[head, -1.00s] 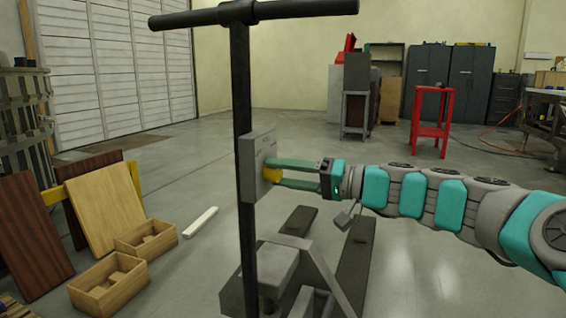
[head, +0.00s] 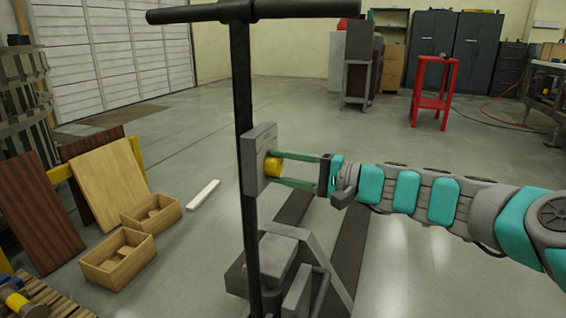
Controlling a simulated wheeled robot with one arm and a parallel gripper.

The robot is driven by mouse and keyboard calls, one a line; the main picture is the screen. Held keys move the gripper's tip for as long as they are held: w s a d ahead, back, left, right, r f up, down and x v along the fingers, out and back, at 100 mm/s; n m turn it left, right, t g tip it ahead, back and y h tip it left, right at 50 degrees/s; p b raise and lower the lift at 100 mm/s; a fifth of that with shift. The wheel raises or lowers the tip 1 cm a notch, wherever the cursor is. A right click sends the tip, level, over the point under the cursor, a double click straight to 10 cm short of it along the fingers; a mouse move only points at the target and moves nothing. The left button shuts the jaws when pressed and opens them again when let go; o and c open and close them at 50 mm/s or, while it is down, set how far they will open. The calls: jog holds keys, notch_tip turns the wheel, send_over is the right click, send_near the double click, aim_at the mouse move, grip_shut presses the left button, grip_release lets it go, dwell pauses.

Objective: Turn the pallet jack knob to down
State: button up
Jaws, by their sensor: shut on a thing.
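The pallet jack (head: 247,210) stands in the middle of the head view, with a black upright post and a black T-handle across the top. A grey plate (head: 258,140) is fixed on the post at mid-height. Any marks on the plate are too small or turned away to read, so I cannot tell the knob's setting.
The jack's forks (head: 340,255) lie on the floor behind the post. Wooden boxes (head: 118,260) and leaning boards (head: 110,185) stand at the left. A red stand (head: 432,90) and dark cabinets (head: 452,55) are farther back.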

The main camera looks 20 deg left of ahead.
dwell(0.4)
jog(key=o, duration=1.4)
jog(key=shift+d, duration=0.1)
jog(key=d, duration=0.7)
jog(key=shift+s+d+f+b, duration=0.1)
jog(key=shift+s+d+b, duration=0.15)
jog(key=shift+d+b, duration=0.1)
